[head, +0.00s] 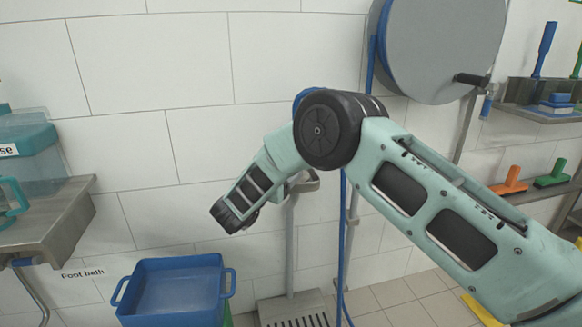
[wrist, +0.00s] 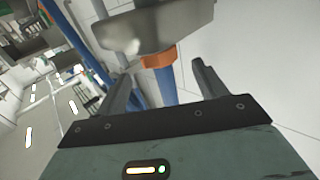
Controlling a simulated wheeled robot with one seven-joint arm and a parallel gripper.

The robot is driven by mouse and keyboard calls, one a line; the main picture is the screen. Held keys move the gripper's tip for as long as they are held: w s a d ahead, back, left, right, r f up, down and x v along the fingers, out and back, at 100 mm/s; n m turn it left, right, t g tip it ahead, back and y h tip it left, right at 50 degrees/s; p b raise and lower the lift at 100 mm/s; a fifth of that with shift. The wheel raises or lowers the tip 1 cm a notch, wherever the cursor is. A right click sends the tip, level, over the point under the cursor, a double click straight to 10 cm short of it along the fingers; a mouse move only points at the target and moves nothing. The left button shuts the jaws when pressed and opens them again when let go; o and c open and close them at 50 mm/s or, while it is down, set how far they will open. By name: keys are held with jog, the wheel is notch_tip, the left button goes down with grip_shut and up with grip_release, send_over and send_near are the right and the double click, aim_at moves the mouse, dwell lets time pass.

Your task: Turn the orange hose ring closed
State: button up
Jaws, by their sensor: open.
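In the wrist view the orange hose ring (wrist: 158,58) sits under a grey metal fitting (wrist: 155,25), at the top of a blue hose (wrist: 165,85). My gripper (wrist: 163,85) is open, with one dark finger on each side of the hose. The ring shows ahead of the fingertips, between them in the picture. Whether either finger touches the ring or hose I cannot tell. In the head view I cannot make out the ring or the fingers; my arm covers the middle.
A grey hose reel (head: 440,50) hangs on the tiled wall. A blue basin (head: 175,290) stands low at the left, below a metal shelf (head: 50,220). A grey post (head: 291,245) rises behind my arm.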

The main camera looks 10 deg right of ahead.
jog(key=v, duration=0.9)
jog(key=shift+s+a, duration=0.15)
jog(key=shift+s, duration=0.05)
